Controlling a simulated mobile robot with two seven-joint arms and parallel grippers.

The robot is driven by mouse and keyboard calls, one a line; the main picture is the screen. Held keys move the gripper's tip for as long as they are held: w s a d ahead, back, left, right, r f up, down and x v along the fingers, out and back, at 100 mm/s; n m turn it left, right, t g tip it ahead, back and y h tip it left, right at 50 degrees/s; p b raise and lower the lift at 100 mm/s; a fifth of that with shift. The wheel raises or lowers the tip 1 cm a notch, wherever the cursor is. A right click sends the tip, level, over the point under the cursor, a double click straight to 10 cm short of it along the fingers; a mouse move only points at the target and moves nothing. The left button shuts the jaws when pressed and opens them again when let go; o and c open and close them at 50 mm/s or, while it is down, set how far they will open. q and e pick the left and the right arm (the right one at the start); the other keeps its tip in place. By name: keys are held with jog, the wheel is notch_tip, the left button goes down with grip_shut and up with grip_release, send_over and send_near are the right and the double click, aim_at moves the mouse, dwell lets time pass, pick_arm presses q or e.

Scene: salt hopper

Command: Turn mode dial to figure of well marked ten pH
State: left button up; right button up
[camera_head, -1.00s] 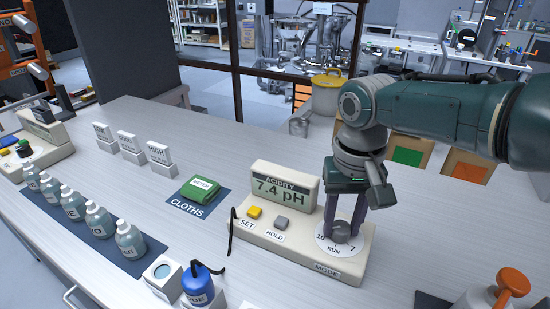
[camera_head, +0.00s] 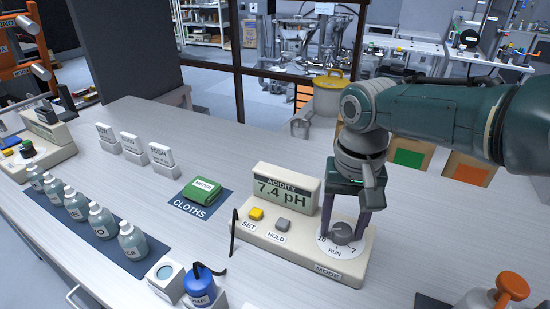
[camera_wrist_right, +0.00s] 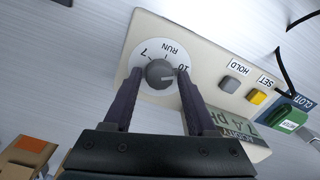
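The mode dial (camera_head: 342,232) is a grey knob on a white disc marked 10, RUN and 7, at the right end of the cream acidity meter (camera_head: 285,240). The meter's display (camera_head: 284,192) reads 7.4 pH. My right gripper (camera_head: 346,236) points down over the dial, one finger on each side of the knob. In the right wrist view the knob (camera_wrist_right: 160,73) sits between the spread fingertips (camera_wrist_right: 157,74), with a gap on the left; the right tip is close to it. The knob's pointing direction is hard to make out. My left gripper is out of view.
The yellow SET button (camera_head: 256,214) and grey HOLD button (camera_head: 282,224) are left of the dial.

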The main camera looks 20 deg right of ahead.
aim_at(342, 229)
jog(key=shift+o, duration=0.9)
jog(key=shift+r, duration=0.3)
notch_tip(342, 229, up, 9)
jog(key=p, duration=0.4)
jog(key=shift+r, duration=0.15)
